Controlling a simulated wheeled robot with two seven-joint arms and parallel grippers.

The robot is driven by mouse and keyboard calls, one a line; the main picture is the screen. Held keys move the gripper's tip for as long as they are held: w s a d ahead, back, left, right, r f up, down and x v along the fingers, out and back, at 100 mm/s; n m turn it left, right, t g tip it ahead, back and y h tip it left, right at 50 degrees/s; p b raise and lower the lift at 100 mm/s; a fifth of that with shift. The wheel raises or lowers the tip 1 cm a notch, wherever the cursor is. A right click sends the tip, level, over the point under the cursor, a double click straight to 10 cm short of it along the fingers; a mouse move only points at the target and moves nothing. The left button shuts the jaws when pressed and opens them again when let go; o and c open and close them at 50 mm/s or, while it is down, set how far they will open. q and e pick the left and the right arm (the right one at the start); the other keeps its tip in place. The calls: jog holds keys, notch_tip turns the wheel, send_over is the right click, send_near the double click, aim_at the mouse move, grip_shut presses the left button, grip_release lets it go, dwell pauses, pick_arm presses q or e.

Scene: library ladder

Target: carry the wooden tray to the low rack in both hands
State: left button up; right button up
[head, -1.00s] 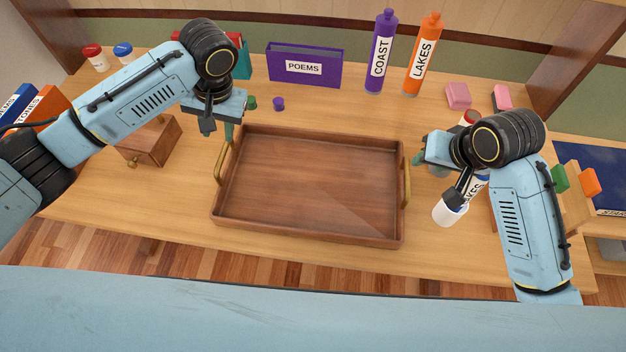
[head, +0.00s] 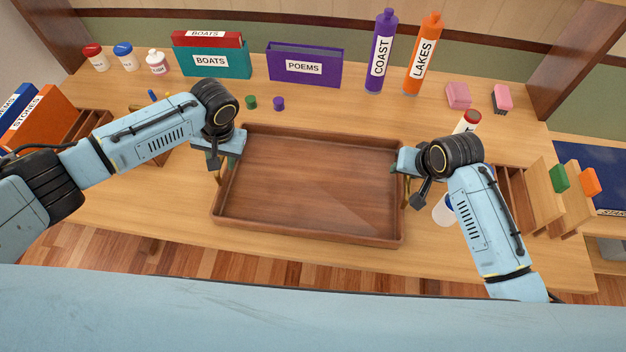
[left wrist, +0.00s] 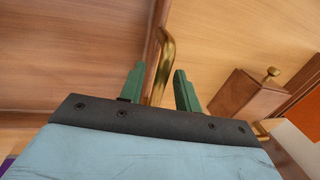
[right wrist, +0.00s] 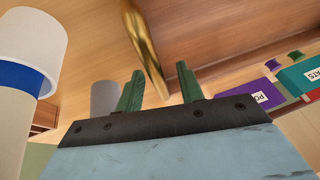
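The wooden tray (head: 310,185) lies flat and empty on the table, with a brass handle on each short side. My left gripper (head: 216,165) is over the tray's left side. In the left wrist view its green fingers (left wrist: 158,85) are apart, with the brass left handle (left wrist: 165,60) between them. My right gripper (head: 395,170) is at the tray's right handle. In the right wrist view its fingers (right wrist: 158,85) are apart, with the brass right handle (right wrist: 145,50) reaching between them. Neither gripper is closed on its handle. The low rack cannot be made out for certain.
A white bottle (head: 444,210) stands close to my right gripper. Purple COAST (head: 380,55) and orange LAKES (head: 423,55) bottles, a POEMS box (head: 304,66) and BOATS boxes (head: 210,62) line the back. Two small caps (head: 264,103) lie behind the tray.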

pick_arm(q)
grip_shut()
pick_arm(e)
grip_shut()
pick_arm(q)
jog(key=shift+r, duration=0.1)
pick_arm(e)
jog(key=shift+r, duration=0.1)
